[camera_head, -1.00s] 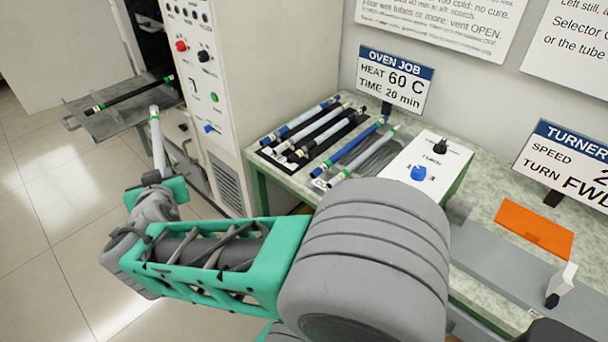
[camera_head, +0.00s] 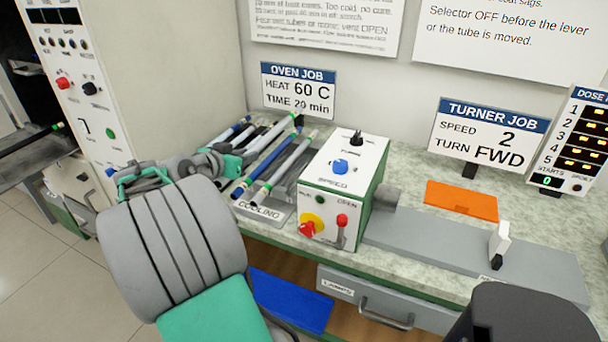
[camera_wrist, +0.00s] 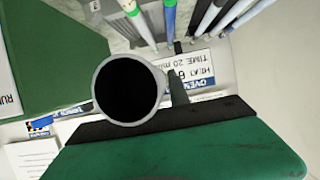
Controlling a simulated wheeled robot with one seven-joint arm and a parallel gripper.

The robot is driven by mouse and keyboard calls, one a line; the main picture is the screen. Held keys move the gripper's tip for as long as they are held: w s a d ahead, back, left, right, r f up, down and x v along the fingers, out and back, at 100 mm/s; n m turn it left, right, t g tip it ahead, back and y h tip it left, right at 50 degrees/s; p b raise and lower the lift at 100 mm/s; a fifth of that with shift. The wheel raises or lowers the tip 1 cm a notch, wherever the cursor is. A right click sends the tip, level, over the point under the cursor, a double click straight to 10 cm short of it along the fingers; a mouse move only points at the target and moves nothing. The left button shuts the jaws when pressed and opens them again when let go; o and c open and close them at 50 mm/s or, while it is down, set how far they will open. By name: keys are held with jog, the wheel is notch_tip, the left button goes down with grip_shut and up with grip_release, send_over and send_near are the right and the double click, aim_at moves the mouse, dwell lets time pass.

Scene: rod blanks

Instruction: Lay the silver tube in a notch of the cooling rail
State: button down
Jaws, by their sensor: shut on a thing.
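The silver tube (camera_wrist: 128,92) is end-on in the wrist view, its round grey rim and dark bore close to the lens. My gripper (camera_head: 228,163) is shut on it. In the head view my gripper is partly hidden by my arm, left of the cooling rail, and I cannot clearly pick out the held tube. The cooling rail (camera_head: 268,212), labelled COOLING, is on the bench left of the white control box. A blue tube (camera_head: 262,160) and another grey tube (camera_head: 287,168) lie across it. My arm and these tubes hide part of its notches.
Several more tubes lie on a rack behind my gripper. The control box (camera_head: 343,180) stands right of the rail. The oven (camera_head: 135,75) is at left, with a dark tube on its tray (camera_head: 30,160). An orange mat (camera_head: 461,200) lies on the bench at right.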

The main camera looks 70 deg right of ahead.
jog(key=s+d+f, duration=0.1)
jog(key=s+d, duration=0.1)
jog(key=s+d+f, duration=0.2)
jog(key=s, duration=0.1)
jog(key=s+d+f, duration=0.1)
jog(key=s+d, duration=0.1)
jog(key=shift+s+f+p, duration=0.15)
jog(key=shift+f+p, duration=0.1)
jog(key=shift+p, duration=0.1)
jog(key=s+f, duration=0.1)
jog(key=d+f, duration=0.1)
jog(key=f, duration=0.1)
jog(key=s+d+f, duration=0.1)
jog(key=shift+s+d+f, duration=0.2)
jog(key=shift+s+f, duration=0.15)
jog(key=shift+f, duration=0.05)
notch_tip(320, 180, down, 3)
jog(key=shift+s+d+f, duration=0.1)
jog(key=shift+f+b, duration=0.4)
jog(key=c, duration=1.2)
grip_release()
jog(key=shift+r, duration=0.1)
jog(key=shift+c, duration=0.2)
